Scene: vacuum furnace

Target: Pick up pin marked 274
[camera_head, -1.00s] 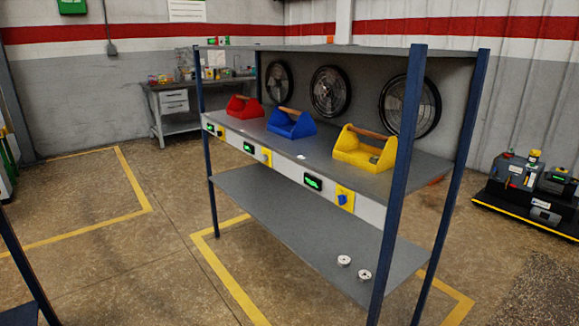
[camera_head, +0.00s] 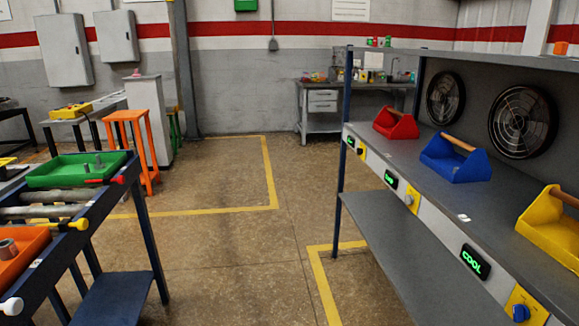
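No number 274 can be read on anything in view. A green tray (camera_head: 60,178) on the cart at left holds small grey upright pieces (camera_head: 98,161) that may be pins; their markings are too small to read. An orange tray (camera_head: 28,262), cut off by the left edge, holds a grey cylindrical piece (camera_head: 8,249). Neither of my grippers is in view.
A blue-legged cart (camera_head: 150,235) stands at left. At right, a shelf unit (camera_head: 400,235) carries red (camera_head: 396,122), blue (camera_head: 455,158) and yellow (camera_head: 553,235) toolboxes. Open floor (camera_head: 225,240) lies between. An orange stool (camera_head: 130,135) and workbench (camera_head: 325,105) stand behind.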

